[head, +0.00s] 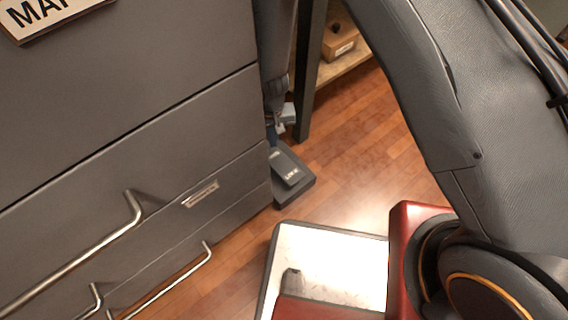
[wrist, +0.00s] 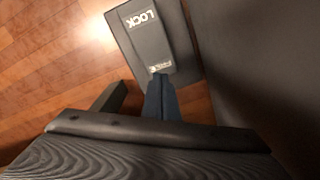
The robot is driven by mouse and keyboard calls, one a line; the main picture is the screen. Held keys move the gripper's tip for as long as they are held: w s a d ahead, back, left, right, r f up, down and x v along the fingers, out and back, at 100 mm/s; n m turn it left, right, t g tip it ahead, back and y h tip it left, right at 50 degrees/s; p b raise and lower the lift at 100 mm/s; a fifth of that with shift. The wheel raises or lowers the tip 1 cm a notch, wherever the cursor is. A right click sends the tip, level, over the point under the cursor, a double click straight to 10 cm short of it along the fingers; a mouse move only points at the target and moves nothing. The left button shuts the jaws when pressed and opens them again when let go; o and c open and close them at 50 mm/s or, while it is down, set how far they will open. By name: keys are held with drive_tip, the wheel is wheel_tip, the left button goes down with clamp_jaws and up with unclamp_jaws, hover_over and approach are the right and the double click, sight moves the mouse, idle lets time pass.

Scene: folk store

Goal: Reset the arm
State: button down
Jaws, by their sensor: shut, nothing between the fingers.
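My grey arm (head: 455,110) arches along the right side of the head view and leaves the picture at the top.
A grey drawer cabinet (head: 120,90) with metal handles fills the left of the head view, close beside the cleaner. A shelf with a dark post (head: 310,75) and a small wooden box (head: 341,42) stands behind. Clear wooden floor (head: 365,155) lies between shelf and my base.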

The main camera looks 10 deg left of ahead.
drive_tip(key=shift+r+p, duration=0.45)
drive_tip(key=shift+r, duration=0.35)
drive_tip(key=shift+w+r, duration=0.1)
